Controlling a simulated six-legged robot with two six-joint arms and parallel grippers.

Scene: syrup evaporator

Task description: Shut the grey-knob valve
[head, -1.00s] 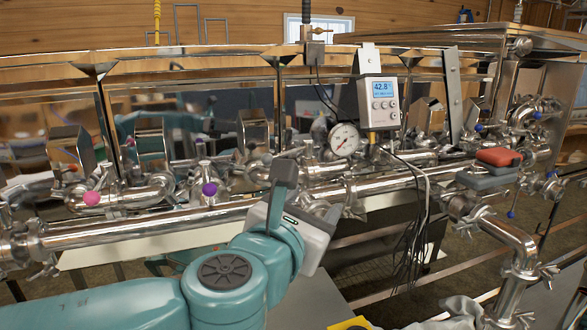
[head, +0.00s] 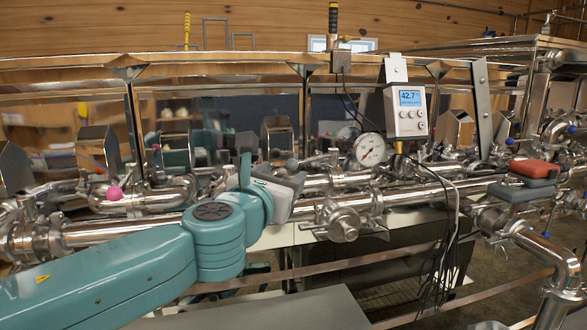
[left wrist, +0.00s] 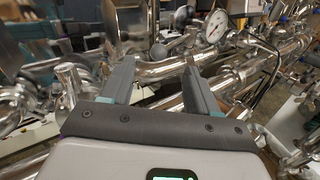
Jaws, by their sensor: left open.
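The grey knob (head: 292,164) of a valve shows in the head view just beyond my left gripper, above the long steel pipe. In the left wrist view a grey knob (left wrist: 158,51) appears between and beyond the two fingertips. My left gripper (head: 268,172) is open, with its dark fingers pointing away toward the pipework. It also shows open in the left wrist view (left wrist: 159,68), with nothing between its fingers. I cannot tell how far the fingertips are from the knob. Most of the valve's handle and body is hidden or too small to read. My right gripper is out of view.
A pink-knob valve (head: 114,193) stands to the left. A dial gauge (head: 369,150) and a digital display box (head: 406,111) with hanging wires are to the right. Red and grey blocks (head: 533,170) rest on the right pipe. The long steel pipe (head: 130,232) crosses in front.

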